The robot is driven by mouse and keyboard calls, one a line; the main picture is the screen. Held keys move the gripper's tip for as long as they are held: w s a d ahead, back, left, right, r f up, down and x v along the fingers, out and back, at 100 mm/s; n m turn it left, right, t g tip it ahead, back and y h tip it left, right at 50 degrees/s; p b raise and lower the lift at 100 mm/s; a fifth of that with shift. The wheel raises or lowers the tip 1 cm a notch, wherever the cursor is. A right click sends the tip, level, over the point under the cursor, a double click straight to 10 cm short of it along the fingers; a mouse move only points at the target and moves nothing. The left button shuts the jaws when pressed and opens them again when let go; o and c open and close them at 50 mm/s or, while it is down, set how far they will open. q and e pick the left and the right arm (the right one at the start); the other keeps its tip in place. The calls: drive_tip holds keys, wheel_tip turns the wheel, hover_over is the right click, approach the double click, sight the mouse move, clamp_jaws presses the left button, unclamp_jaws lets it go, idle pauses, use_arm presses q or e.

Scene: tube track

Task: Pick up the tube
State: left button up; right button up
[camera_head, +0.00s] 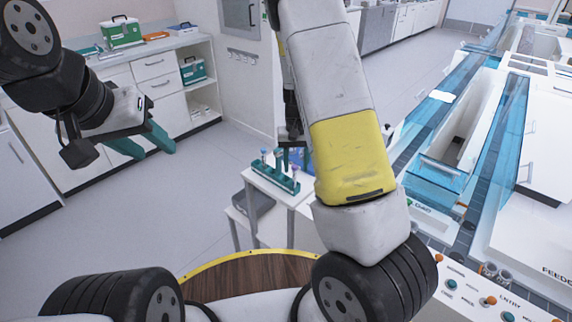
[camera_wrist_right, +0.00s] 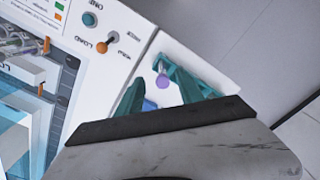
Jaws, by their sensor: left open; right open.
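A teal rack (camera_head: 274,179) with several capped tubes stands on a small white table in the head view. A purple-capped tube (camera_head: 295,171) is at its right end. In the right wrist view a purple cap (camera_wrist_right: 162,80) shows between the teal fingers of my right gripper (camera_wrist_right: 155,92), which is open; how far the cap lies beyond the fingers is hard to tell. In the head view my right gripper (camera_head: 291,145) is just behind and above the rack, partly hidden by my arm. My left gripper (camera_head: 150,145) is open and empty at the left, away from the rack.
The small white table (camera_head: 265,178) has a lower shelf with a grey box (camera_head: 256,203). A white machine with blue clear walls (camera_head: 432,180) and a control panel (camera_head: 470,290) stands at the right. Cabinets (camera_head: 155,75) line the back left. The left floor is clear.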

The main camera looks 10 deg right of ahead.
sight(294, 179)
drive_tip(key=f, duration=0.4)
drive_tip(key=shift+w+a+f, duration=0.1)
drive_tip(key=shift+a+f, duration=0.1)
drive_tip(key=shift+c, duration=0.4)
clamp_jaws()
drive_tip(key=shift+r, duration=0.1)
wheel_tip(294, 179, up, 10)
drive_tip(key=shift+f, duration=0.1)
drive_tip(key=shift+f, duration=4.7)
